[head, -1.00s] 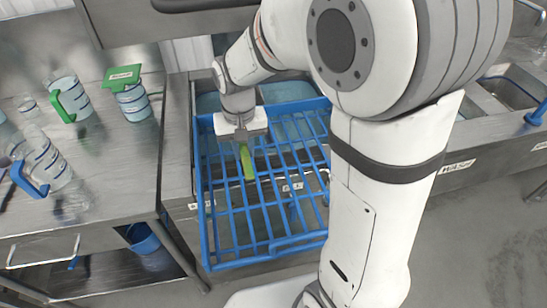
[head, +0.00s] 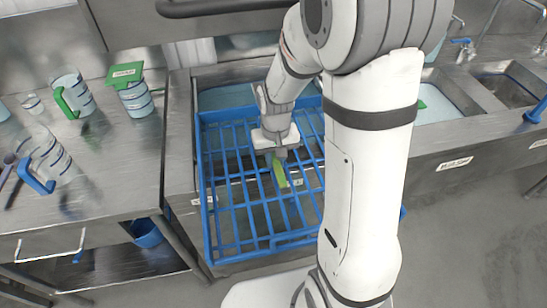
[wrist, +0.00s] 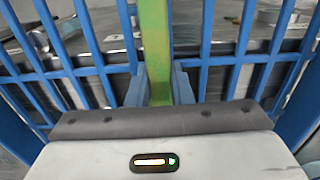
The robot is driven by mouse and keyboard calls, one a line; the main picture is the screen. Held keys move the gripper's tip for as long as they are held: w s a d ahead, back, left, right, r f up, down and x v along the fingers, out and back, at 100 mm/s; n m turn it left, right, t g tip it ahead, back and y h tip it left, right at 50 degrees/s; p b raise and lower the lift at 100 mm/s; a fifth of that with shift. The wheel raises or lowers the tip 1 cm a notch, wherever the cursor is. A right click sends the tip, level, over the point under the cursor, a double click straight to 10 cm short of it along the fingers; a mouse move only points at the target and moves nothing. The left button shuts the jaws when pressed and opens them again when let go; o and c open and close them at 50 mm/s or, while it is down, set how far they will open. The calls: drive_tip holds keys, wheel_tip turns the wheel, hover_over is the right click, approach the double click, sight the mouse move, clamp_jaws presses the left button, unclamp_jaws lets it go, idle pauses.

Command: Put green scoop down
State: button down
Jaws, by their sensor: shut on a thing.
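The green scoop (head: 279,172) is at my gripper (head: 277,153) in the head view, over the blue wire rack (head: 236,240). In the wrist view the green handle (wrist: 154,45) stands between the two fingers of my gripper (wrist: 158,88), which are shut on it. The blue bars of the rack (wrist: 97,70) show behind and on both sides of it. I cannot tell whether the scoop touches the bars. The rest of the scoop is out of the wrist view.
Clear jugs with green (head: 76,95) and blue (head: 47,165) handles stand on the steel counter at left. A green-lidded jug (head: 135,98) is near the rack. Sinks (head: 508,85) lie at right. A blue bucket (head: 147,233) sits below the counter.

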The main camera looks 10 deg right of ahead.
sight(275, 159)
drive_tip(key=shift+f, duration=0.1)
drive_tip(key=c, duration=1.3)
unclamp_jaws()
wheel_tip(275, 159, up, 8)
drive_tip(key=shift+f, duration=0.1)
drive_tip(key=s+d+r+t, duration=0.1)
drive_tip(key=s+r, duration=0.3)
drive_tip(key=s, duration=0.3)
drive_tip(key=s+d+r+t, duration=0.1)
drive_tip(key=s+r+t, duration=0.1)
drive_tip(key=s+r, duration=0.2)
drive_tip(key=s, duration=0.3)
drive_tip(key=shift+s+d, duration=0.15)
drive_tip(key=shift+d, duration=0.1)
